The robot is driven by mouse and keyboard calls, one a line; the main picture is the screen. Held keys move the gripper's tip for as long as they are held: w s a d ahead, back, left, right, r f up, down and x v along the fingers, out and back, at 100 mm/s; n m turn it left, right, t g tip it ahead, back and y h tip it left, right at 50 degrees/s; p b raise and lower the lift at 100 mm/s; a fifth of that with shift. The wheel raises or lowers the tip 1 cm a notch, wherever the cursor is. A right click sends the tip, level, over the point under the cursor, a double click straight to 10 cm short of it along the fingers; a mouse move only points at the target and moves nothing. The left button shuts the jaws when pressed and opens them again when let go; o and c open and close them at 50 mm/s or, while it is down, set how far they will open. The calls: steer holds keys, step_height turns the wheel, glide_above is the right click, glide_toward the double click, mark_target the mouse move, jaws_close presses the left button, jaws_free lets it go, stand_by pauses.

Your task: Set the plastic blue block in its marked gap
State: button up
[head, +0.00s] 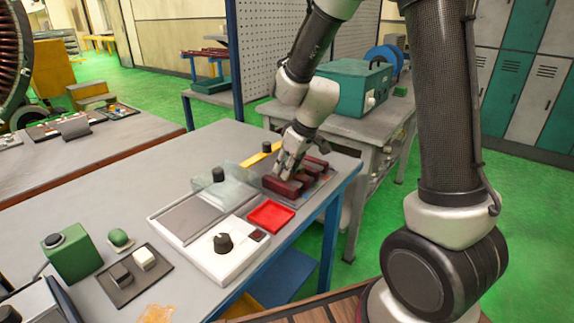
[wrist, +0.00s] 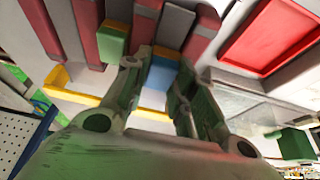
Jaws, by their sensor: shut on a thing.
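The blue block (wrist: 161,73) shows between my fingertips in the wrist view, and my gripper (wrist: 163,70) is shut on it. In the head view my gripper (head: 286,168) is low over the dark red bars (head: 284,187) at the far right of the bench, and the block is not clear there. In the wrist view a grey gap (wrist: 174,28) lies between two red bars, just beyond the block. A green block (wrist: 113,40) sits between two other red bars (wrist: 87,30), left of the blue one. I cannot tell whether the blue block touches the gap's floor.
A red tray (head: 271,215) lies just in front of the bars, and it also shows in the wrist view (wrist: 270,38). A white unit with a black knob (head: 222,243) and a clear cover (head: 226,187) stand to the left. Yellow edging (wrist: 58,78) runs near the bars.

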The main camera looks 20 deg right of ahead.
steer(key=shift+f, duration=0.3)
stand_by(0.5)
steer(key=o, duration=1.1)
steer(key=shift+o, duration=1.2)
steer(key=shift+r, duration=3.5)
